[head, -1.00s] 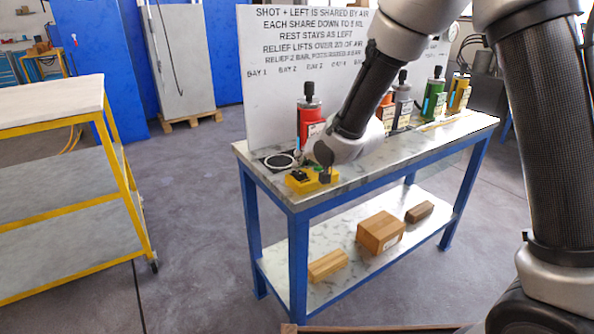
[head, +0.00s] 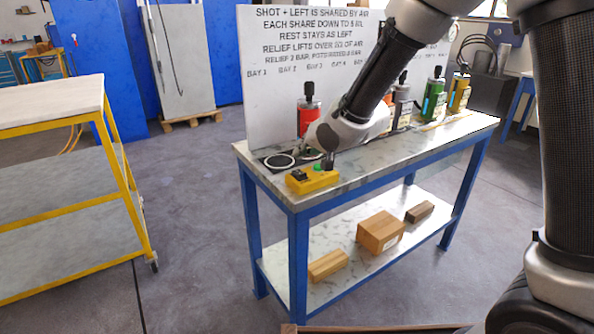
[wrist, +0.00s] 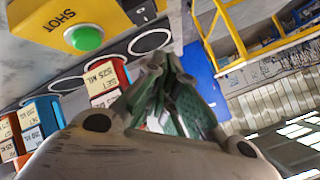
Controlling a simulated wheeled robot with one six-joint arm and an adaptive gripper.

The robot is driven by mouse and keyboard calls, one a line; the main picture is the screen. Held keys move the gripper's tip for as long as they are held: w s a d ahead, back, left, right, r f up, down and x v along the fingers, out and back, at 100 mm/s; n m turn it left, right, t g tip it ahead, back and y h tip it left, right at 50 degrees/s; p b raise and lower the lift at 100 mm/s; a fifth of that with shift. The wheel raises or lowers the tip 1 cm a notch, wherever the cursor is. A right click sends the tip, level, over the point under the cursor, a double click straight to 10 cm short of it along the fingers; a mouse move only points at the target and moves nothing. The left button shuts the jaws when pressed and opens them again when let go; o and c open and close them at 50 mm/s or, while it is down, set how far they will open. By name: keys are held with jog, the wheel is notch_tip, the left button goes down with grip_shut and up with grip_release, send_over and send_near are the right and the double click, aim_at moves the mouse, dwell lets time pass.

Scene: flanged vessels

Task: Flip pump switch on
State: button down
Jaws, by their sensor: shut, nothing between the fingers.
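The yellow pump box (head: 313,182) sits on the front left of the marble bench top. It carries a black switch (head: 298,174) and a green button (head: 317,167). In the wrist view the yellow box (wrist: 48,30), marked SHOT, and the green button (wrist: 86,38) fill the upper left; I cannot make out the switch's position. My gripper (head: 328,160) is just behind and right of the box, apart from it and partly hidden by my wrist. In the wrist view its fingers (wrist: 158,75) are together and empty.
A red vessel (head: 308,112) stands behind my wrist, with green (head: 434,98) and yellow (head: 458,94) vessels farther right. A black-and-white ring plate (head: 279,161) lies left of my gripper. A white text board (head: 275,90) rises behind the bench.

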jog(key=shift+s+d+r, duration=0.1)
jog(key=shift+s+r, duration=0.05)
jog(key=shift+r, duration=1.15)
jog(key=s+d+f+n+g+h, duration=0.1)
jog(key=f, duration=0.1)
jog(key=s+d+f+n+g+h, duration=0.1)
jog(key=d+f, duration=0.1)
jog(key=s+d+f, duration=0.1)
jog(key=s+f, duration=0.1)
jog(key=shift+s+d+n+g+h, duration=0.1)
jog(key=shift+d+n+g+h, duration=0.15)
jog(key=shift+n+g+h, duration=0.15)
jog(key=s+d+r+h, duration=0.1)
jog(key=s+d+r, duration=0.3)
jog(key=s+d, duration=0.5)
jog(key=s+d+r+m+g+h, duration=0.1)
jog(key=s+d+r, duration=0.4)
jog(key=s+d, duration=0.4)
jog(key=s+d+r+h, duration=0.2)
jog(key=s+d+r, duration=0.3)
jog(key=s+d, duration=0.4)
jog(key=d, duration=0.4)
jog(key=shift+d+m+g, duration=0.25)
jog(key=shift+m+g, duration=0.05)
jog(key=shift+m, duration=0.1)
